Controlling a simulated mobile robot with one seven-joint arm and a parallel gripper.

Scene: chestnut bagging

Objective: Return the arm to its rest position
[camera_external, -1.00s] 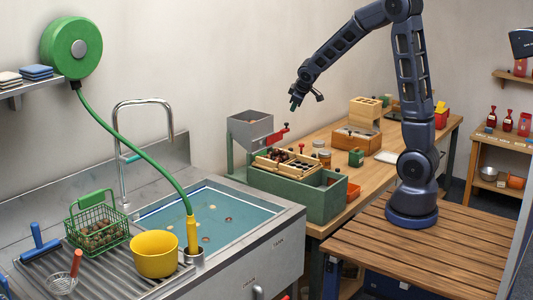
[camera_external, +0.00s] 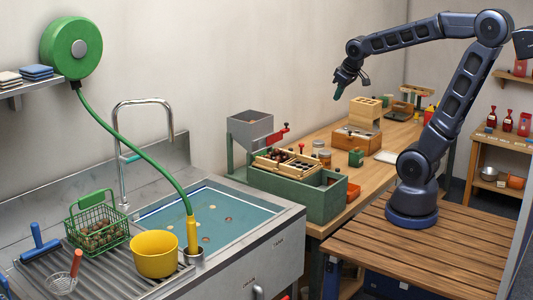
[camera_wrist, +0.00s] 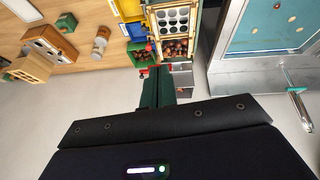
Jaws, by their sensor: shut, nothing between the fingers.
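My arm is raised above the wooden stand, its upper part bent toward the left. My gripper (camera_external: 338,92) hangs in the air above the workbench (camera_external: 330,148), pointing down, shut and empty. It is apart from everything on the bench. In the wrist view, a dark part of my own wrist fills the lower half of the picture. The sorting box with a wooden tray (camera_wrist: 176,22) shows at the top there, holding chestnuts. The same green sorting box (camera_external: 318,205) stands below and to the left of my gripper in the external view.
A grey hopper (camera_external: 250,130) with a red handle stands behind the sorting box. Wooden boxes (camera_external: 357,142) and jars stand on the bench. At the left are the sink (camera_external: 215,225), a yellow bucket (camera_external: 155,252) and a green wire basket (camera_external: 97,225). The air around my arm is clear.

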